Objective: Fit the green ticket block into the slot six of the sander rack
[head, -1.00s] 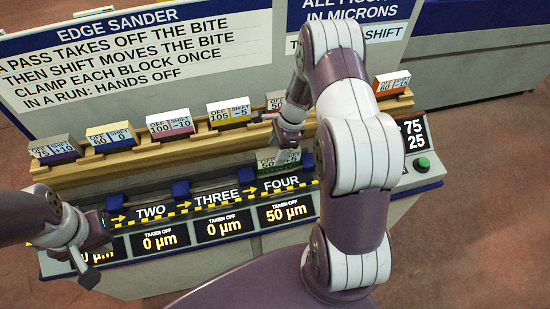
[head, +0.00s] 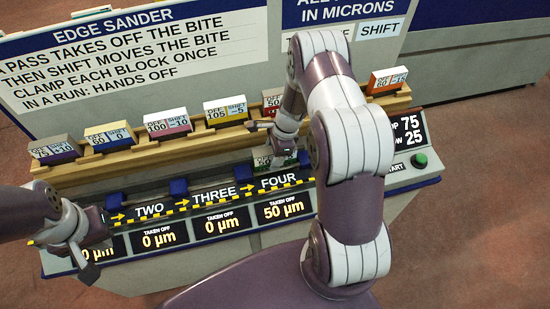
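The green ticket block (head: 262,162) sits at the slot marked FOUR in the front row of the sander rack (head: 220,177). Its label is partly covered by my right gripper (head: 286,156), which is down at the block's top right part. Whether its fingers are around the block or only touching it is hidden.
A green button (head: 419,160) is at the right.

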